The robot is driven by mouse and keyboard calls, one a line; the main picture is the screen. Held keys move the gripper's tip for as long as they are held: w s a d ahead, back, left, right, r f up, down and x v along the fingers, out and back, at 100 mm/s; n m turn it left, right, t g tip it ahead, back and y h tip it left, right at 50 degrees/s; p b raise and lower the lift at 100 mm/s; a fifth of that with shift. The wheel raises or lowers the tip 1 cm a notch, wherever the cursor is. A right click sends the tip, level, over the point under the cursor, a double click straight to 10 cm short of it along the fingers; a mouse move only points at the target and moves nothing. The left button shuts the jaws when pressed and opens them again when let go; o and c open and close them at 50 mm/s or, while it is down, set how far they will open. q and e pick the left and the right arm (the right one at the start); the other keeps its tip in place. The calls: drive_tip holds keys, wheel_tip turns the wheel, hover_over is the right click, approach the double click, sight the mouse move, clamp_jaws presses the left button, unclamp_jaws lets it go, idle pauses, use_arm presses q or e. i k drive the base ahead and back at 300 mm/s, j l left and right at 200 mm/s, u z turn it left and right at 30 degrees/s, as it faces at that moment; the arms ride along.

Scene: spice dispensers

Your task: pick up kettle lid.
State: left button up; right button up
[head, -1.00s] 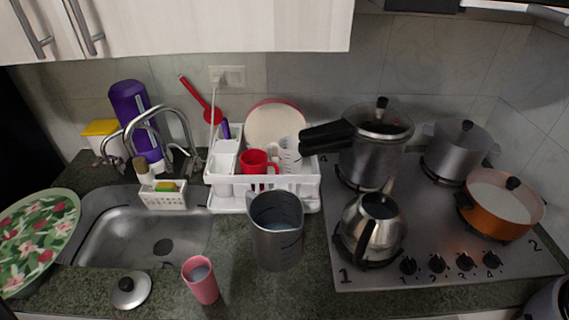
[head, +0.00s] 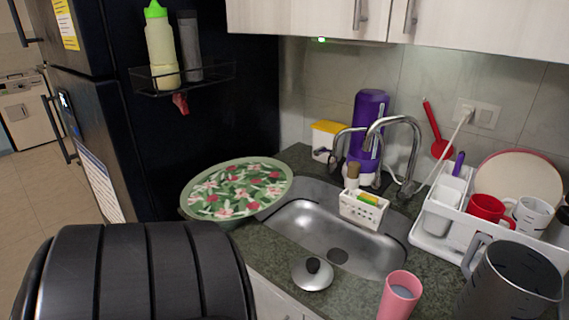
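The kettle lid (head: 313,278) is a round silver lid with a black knob. It lies knob up on the dark stone counter, close to the front edge, in front of the sink. Nothing is touching it. The kettle is out of view now. Neither of my grippers is in view.
A pink cup (head: 399,297) and a grey jug (head: 512,283) stand right of the lid. Behind it are the sink (head: 300,222), a sponge holder (head: 362,210) and a dish rack (head: 440,243). A floral tray (head: 238,190) lies left, by the black fridge (head: 215,110).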

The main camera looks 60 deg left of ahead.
sight(311, 273)
drive_tip(key=u, duration=1.2)
drive_tip(key=k+j, duration=0.05)
